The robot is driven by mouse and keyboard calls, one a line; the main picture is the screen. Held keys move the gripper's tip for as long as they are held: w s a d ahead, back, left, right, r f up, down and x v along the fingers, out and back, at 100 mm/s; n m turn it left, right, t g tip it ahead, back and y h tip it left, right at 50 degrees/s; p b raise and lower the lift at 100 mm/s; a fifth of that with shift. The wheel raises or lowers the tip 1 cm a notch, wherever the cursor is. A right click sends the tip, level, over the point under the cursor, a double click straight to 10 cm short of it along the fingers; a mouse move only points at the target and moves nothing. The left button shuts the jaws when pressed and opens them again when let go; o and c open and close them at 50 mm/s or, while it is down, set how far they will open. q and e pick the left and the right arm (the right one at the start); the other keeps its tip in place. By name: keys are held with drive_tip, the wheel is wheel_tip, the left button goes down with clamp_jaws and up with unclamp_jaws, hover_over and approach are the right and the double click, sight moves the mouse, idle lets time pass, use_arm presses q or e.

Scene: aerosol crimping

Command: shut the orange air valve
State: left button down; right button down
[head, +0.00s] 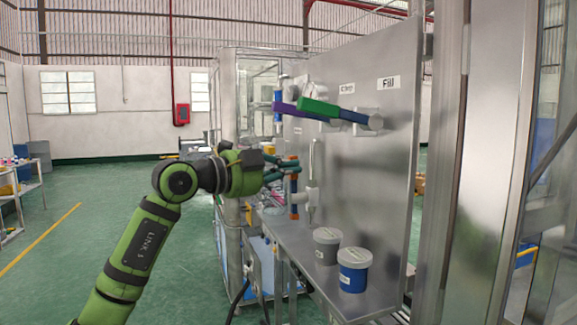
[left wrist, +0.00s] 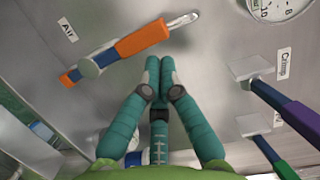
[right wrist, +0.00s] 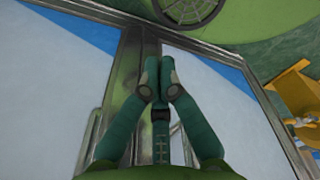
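The orange air valve handle (left wrist: 142,39) shows in the left wrist view beside the "Air" label (left wrist: 67,30) on the steel panel. It has a blue section next to a round pivot (left wrist: 88,68) and a metal tip at the far end. In the head view the orange handle (head: 293,159) stands roughly upright, partly behind my fingers. My left gripper (head: 297,170) is beside the handle; in the left wrist view its fingertips (left wrist: 160,62) are together, with nothing between them and a gap to the handle. My right gripper (right wrist: 159,65) is shut and empty, away from the panel.
The green handle (head: 318,107) and purple handle (head: 288,108) stick out from the panel above, near the "Crimp" and "Fill" labels. A grey lidded tub (head: 327,247) and a blue tub (head: 353,272) stand on the steel ledge (head: 290,236) below.

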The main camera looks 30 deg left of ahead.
use_arm(q)
drive_tip(key=shift+a+r, duration=0.1)
drive_tip(key=shift+w+a+n+p, duration=0.1)
drive_tip(key=shift+n+p, duration=0.3)
drive_tip(key=shift+p, duration=0.05)
drive_tip(key=shift+w+a+r+n+p, duration=0.1)
drive_tip(key=shift+w+a+n+p, duration=0.05)
drive_tip(key=shift+n+p, duration=0.2)
